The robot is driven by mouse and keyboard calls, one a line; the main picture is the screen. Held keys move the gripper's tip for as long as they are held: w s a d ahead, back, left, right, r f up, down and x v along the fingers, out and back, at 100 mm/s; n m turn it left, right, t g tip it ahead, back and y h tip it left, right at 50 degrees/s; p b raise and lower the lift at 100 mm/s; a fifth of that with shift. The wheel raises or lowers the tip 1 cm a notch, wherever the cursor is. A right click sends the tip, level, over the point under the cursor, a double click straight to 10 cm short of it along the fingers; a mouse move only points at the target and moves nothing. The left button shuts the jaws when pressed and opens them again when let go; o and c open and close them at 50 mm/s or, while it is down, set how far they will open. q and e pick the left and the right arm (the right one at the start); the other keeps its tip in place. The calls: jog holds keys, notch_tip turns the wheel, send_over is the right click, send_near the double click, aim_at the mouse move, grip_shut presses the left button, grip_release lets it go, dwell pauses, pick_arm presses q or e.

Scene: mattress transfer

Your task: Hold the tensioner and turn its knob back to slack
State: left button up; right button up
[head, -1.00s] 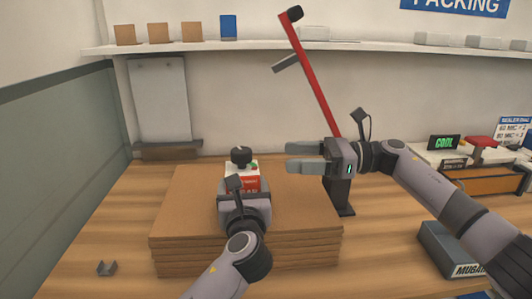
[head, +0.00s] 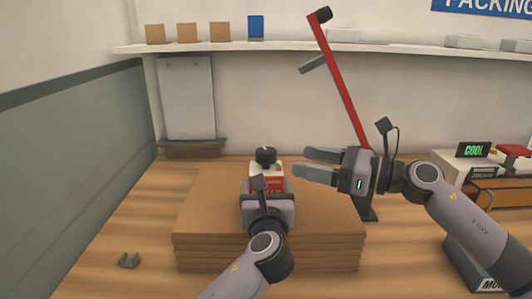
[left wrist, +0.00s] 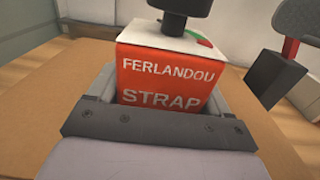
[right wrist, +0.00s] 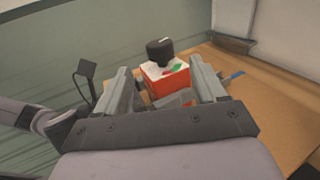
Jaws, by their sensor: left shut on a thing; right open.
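The tensioner (head: 266,178) is a red and white box with a black knob (head: 266,156) on top. It sits over the stack of brown cardboard sheets. In the left wrist view the box (left wrist: 165,80) reads "FERLANDOU STRAP" and has green and red marks on its white top. My left gripper (head: 267,188) is shut on the tensioner, one finger on each side. My right gripper (head: 303,163) is open and empty, to the right of the knob, fingers pointing left. In the right wrist view the knob (right wrist: 160,50) shows beyond and between the open fingers, apart from them.
The cardboard stack (head: 205,235) lies on the wooden table. A red lever arm (head: 340,85) on a dark post stands behind my right gripper. A dark grey box (head: 465,262) is at the right.

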aim_at(266, 150)
jog(key=x, duration=1)
jog(key=shift+s, duration=0.1)
jog(key=c, duration=0.9)
